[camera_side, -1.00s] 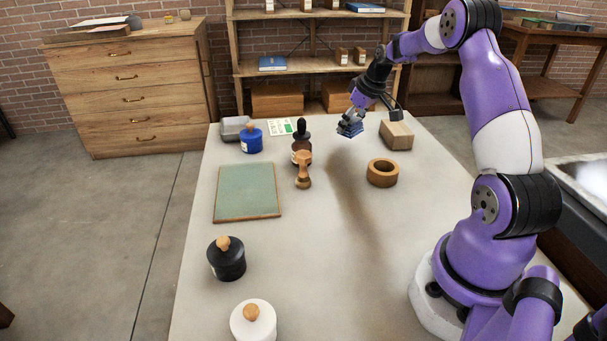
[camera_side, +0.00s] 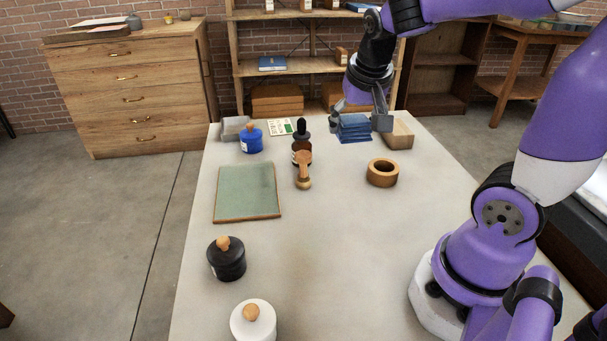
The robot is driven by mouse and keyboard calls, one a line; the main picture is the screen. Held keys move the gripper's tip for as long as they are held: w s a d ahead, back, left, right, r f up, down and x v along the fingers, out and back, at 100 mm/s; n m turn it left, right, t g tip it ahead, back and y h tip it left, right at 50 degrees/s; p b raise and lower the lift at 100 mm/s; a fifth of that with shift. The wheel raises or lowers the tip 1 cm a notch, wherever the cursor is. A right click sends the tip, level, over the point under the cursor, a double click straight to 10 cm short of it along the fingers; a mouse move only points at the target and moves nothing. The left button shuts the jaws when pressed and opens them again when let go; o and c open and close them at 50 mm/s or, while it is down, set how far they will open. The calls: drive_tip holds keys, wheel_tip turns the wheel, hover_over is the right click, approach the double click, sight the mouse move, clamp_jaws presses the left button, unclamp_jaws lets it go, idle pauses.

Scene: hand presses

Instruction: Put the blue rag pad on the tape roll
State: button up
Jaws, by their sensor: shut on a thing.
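The blue rag pad (camera_side: 354,129) is a folded stack of blue cloth. My gripper (camera_side: 358,124) is shut on it, one finger at each side, near the far right of the table. The pad looks held above the table, though its exact height is hard to tell. The tape roll (camera_side: 382,173) is a brown ring lying flat on the right half of the table, its hole facing up. It is nearer the camera than the pad and a little to the right, and nothing rests on it.
A wooden block (camera_side: 399,135) stands just right of my gripper. A dropper bottle (camera_side: 301,143) and a wooden-handled stamp (camera_side: 303,171) stand to the left. A blue jar (camera_side: 251,139), green mat (camera_side: 246,191), black jar (camera_side: 226,259) and white jar (camera_side: 253,321) lie further left. The front middle is clear.

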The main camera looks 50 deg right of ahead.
drive_tip(key=s+d+f, duration=0.1)
drive_tip(key=d+f, duration=0.1)
drive_tip(key=d, duration=0.1)
drive_tip(key=s+d+f, duration=0.1)
drive_tip(key=d+f, duration=0.1)
drive_tip(key=d, duration=0.2)
drive_tip(key=s+d+f, duration=0.1)
drive_tip(key=d+f, duration=0.2)
drive_tip(key=d, duration=0.1)
drive_tip(key=shift+s, duration=0.15)
drive_tip(key=shift+f, duration=2.05)
drive_tip(key=shift+f, duration=0.1)
drive_tip(key=o, duration=1)
drive_tip(key=shift+o, duration=0.2)
